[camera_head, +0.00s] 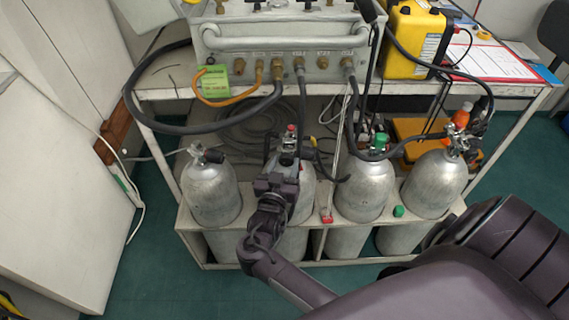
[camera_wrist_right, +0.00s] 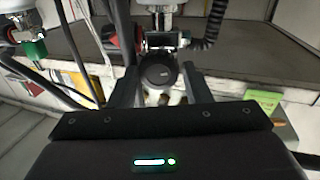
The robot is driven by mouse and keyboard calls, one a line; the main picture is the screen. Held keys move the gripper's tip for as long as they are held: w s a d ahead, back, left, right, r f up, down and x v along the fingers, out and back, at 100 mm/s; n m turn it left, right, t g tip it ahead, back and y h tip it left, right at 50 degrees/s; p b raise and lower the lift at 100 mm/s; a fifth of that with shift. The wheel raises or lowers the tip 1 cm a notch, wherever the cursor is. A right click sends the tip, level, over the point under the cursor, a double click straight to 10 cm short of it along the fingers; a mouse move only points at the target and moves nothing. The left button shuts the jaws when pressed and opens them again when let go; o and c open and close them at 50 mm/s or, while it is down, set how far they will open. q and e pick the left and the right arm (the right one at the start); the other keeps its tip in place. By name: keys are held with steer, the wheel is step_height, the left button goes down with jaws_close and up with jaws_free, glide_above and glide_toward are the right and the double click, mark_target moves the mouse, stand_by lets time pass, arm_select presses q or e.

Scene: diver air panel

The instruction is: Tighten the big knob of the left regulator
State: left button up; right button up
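The right gripper (camera_head: 287,158) is at the valve of the second cylinder (camera_head: 304,195) from the left, pointing away from me, and hides most of the regulator there. In the right wrist view, a round dark knob (camera_wrist_right: 158,74) faces the camera. The fingers of the right gripper (camera_wrist_right: 160,88) stand apart, one on each side of the knob, with narrow gaps seeming to show. I cannot tell whether either finger touches it. A metal fitting (camera_wrist_right: 157,17) and a dark ribbed hose (camera_wrist_right: 208,22) show beyond it. My left gripper is not in view.
Other cylinders (camera_head: 211,190) stand in a white rack (camera_head: 193,240). A cylinder with a green valve knob (camera_head: 380,140) is just right of the gripper. Hoses (camera_head: 160,125) hang from the panel (camera_head: 285,65) above.

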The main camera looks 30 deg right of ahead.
steer(key=c, duration=0.5)
steer(key=shift+d+m, duration=0.1)
steer(key=shift+m, duration=0.8)
steer(key=shift+c, duration=0.2)
steer(key=o, duration=1)
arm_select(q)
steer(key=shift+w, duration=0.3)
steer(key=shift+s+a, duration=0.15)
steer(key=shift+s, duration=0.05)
